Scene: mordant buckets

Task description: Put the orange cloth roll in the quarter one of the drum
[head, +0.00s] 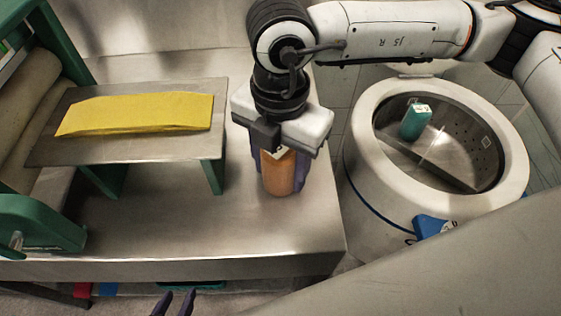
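The orange cloth roll (279,178) stands upright at the bench's right part, its top hidden under my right gripper. My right gripper (279,172) points down over it, its purple fingers on both sides of the roll with no gap showing; it looks shut on it. Whether the roll is lifted is hard to tell. The white round drum (365,178) stands to the right, open at the top, with a metal divider inside. Its quarter labels are too small to read. My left gripper (174,303) shows only its two purple fingertips at the bottom edge, apart and empty.
A teal block-like roll (416,122) with a pale label is inside the drum. A yellow cloth (135,113) lies on a raised metal plate (190,152) on the bench (150,222). A green-framed roller machine (45,222) stands left. A blue piece (432,226) sits on the drum's front.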

